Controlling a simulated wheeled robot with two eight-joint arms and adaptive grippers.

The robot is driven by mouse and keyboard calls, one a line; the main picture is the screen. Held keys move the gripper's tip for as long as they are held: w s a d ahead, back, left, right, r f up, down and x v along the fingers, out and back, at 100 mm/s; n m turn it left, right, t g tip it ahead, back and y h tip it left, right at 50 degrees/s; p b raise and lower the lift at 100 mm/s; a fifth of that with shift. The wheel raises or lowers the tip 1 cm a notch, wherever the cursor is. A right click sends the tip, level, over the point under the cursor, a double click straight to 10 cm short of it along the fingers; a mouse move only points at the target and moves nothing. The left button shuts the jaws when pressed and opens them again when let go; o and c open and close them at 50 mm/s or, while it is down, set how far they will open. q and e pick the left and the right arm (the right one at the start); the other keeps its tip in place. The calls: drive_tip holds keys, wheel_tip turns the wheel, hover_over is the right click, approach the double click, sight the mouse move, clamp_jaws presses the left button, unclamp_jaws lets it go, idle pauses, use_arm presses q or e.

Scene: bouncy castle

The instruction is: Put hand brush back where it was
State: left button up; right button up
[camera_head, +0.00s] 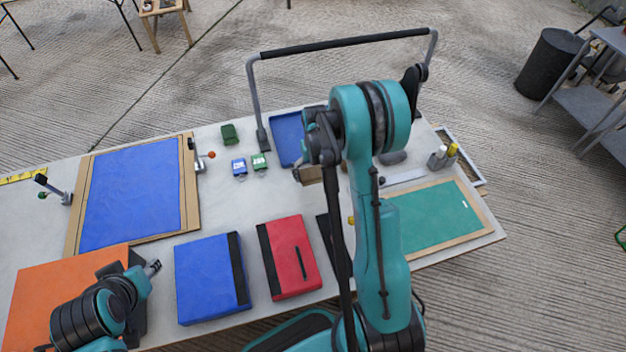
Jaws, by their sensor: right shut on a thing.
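My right arm rises through the middle of the view and hides part of the table. My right gripper (303,166) is mostly hidden behind its own arm links. It is shut on a brown block-shaped thing (312,175), which looks like the hand brush; only part of it shows, above the table beside the blue tray (286,139). I cannot tell whether it touches the table. My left gripper (152,267) is at the lower left, over the edge of the orange panel (60,290); its finger gap is not clear.
The white table (222,203) carries a blue board (135,195), a blue case (210,277), a red case (287,257) and a green board (435,217). A black-topped bar frame (345,42) stands along the back. Small blue and green items sit near the middle.

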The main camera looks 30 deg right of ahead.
sight(313, 178)
drive_tip(key=shift+w+d+f, duration=0.1)
drive_tip(key=shift+w+f, duration=0.4)
drive_tip(key=shift+w, duration=0.4)
drive_tip(key=shift+w+f, duration=0.1)
drive_tip(key=shift+f, duration=0.15)
drive_tip(key=shift+f+b, duration=0.75)
drive_tip(key=shift+f, duration=1.05)
drive_tip(key=shift+f, duration=0.2)
drive_tip(key=o, duration=1.1)
drive_tip(key=shift+r, duration=0.1)
drive_tip(key=shift+r, duration=0.1)
